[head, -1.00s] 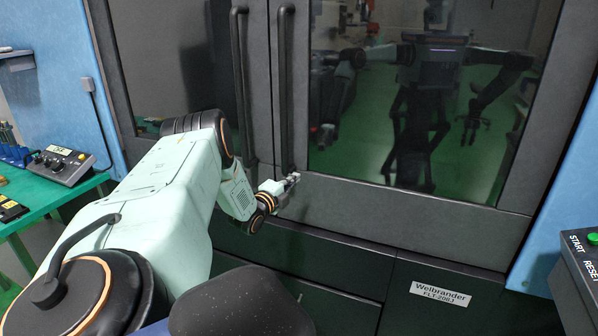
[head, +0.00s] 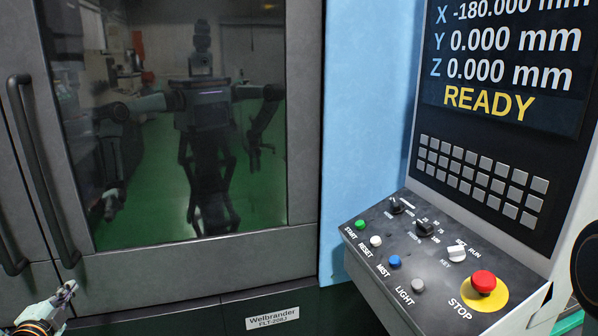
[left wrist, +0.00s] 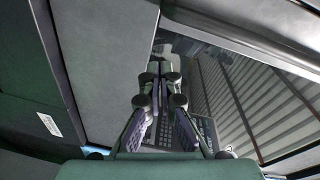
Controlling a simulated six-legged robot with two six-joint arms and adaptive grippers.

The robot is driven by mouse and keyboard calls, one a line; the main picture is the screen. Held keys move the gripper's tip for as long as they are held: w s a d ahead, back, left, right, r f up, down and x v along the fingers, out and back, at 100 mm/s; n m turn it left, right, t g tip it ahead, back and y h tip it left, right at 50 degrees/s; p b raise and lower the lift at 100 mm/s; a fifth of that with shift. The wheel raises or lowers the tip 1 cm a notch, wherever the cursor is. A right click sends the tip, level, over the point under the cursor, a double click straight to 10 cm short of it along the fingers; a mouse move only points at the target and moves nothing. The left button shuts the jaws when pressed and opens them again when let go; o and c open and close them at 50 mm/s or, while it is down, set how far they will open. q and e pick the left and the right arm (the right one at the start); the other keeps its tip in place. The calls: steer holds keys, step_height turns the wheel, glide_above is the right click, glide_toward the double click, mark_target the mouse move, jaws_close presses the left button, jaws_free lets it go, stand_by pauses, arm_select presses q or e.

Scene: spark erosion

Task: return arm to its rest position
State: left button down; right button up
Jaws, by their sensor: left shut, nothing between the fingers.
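My left gripper (head: 66,291) shows at the lower left corner of the head view, in front of the lower part of the machine door. Its fingers are shut and hold nothing. In the left wrist view the gripper fingers (left wrist: 160,75) lie close together, with grey machine surfaces and a window behind them. Most of my left arm is outside the head view. My right gripper is not in view.
The machine door (head: 305,245) is closed; its dark handles (head: 45,175) stand just above my left gripper. The control panel (head: 440,262), with buttons and a red stop knob (head: 483,282), juts out at the right. The screen (head: 505,60) reads READY.

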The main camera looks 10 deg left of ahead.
arm_select(q)
steer(key=s+d+f+n+g+h+b, duration=0.35)
steer(key=d+f+n, duration=0.25)
steer(key=d+f, duration=0.7)
steer(key=s+d+f+n+g+h+b, duration=0.2)
steer(key=s+d+f+n+g+b, duration=0.25)
steer(key=d+f, duration=0.8)
steer(key=s+d+f+g+h+b, duration=0.1)
steer(key=s+d+f+g+b, duration=0.2)
steer(key=s+d, duration=0.7)
steer(key=s+d+f+g+b, duration=0.4)
steer(key=s+d+f+b, duration=0.2)
steer(key=s+d+b, duration=0.4)
steer(key=shift+d+f+g+h, duration=0.3)
steer(key=shift+f+h, duration=0.05)
steer(key=shift+s+m, duration=0.1)
steer(key=shift+m, duration=0.15)
